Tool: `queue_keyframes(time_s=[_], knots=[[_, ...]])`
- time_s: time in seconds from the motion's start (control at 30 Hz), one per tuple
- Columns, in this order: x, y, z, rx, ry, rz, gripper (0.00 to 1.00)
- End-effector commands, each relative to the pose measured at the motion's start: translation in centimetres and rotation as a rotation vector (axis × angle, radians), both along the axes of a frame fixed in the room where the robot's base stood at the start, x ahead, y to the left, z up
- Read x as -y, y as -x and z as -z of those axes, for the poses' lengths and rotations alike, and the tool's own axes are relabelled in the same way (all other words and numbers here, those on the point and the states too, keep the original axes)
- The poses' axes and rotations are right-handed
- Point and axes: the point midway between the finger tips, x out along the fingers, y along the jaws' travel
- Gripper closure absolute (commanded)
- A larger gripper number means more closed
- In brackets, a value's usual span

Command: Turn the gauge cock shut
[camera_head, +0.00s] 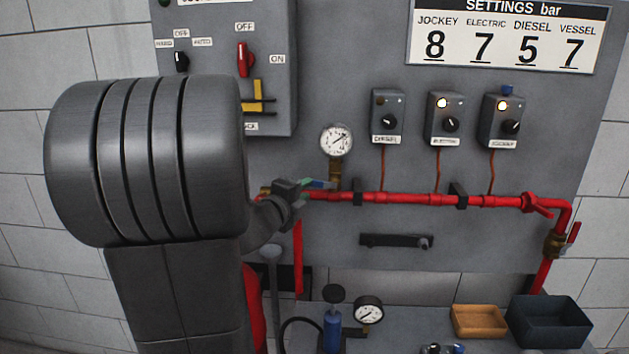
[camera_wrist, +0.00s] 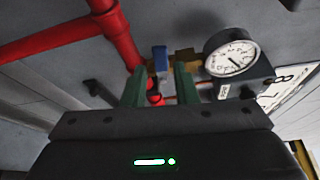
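The gauge cock has a brass body (camera_head: 336,174) under a round white-faced gauge (camera_head: 336,139), on the red pipe line. Its blue lever (camera_head: 320,184) points left toward my gripper, roughly along the pipe. In the wrist view the lever (camera_wrist: 160,60) shows end-on between the tips of my two green fingers, with the brass body (camera_wrist: 186,58) just right of it. My gripper (camera_head: 304,187) is at the lever's left end. In the wrist view my gripper (camera_wrist: 160,78) is open, with gaps visible on both sides of the lever. Contact cannot be told.
The red pipe (camera_head: 405,198) runs close by the gripper. Three small switch boxes (camera_head: 446,118) hang above it to the right, and a black bracket (camera_head: 396,241) below. A bench below holds a blue pump (camera_head: 332,330), another gauge (camera_head: 368,311) and bins (camera_head: 479,320).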

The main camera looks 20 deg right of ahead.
Motion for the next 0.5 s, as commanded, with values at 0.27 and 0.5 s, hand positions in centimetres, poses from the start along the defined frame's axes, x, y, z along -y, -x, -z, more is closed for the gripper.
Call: queue_keyframes(time_s=[0.27,0.5], knots=[[3.8,-3.4,0.3,-0.002,0.0,0.002,0.74],[5.4,-4.9,0.4,0.001,0.001,0.0,0.74]])
